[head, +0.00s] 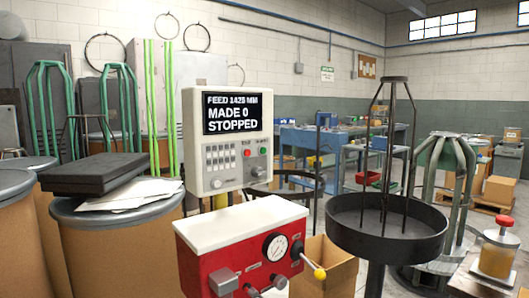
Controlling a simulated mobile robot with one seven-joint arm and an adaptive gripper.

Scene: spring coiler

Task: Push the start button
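A cream control panel (199,171) stands upright left of the middle. Its dark screen (233,113) reads "FEED 1425 MM", "MADE 0" and "STOPPED". Below the screen, on the right, are a red button (247,152) and a green button (263,151) side by side. The small labels by the buttons are too small to read, so the green one being the start button is not shown by text. Rows of small keys (219,159) and two knobs sit beside and below them. Nothing covers the panel's face. My gripper does not show in the head view.
A red machine box with a white top (240,222), a gauge (276,247) and a yellow-tipped lever (319,273) stands in front, below the panel. Brown drums (110,255) crowd the left. A round black tray stand (388,245) stands right. Workbenches (305,139) are behind.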

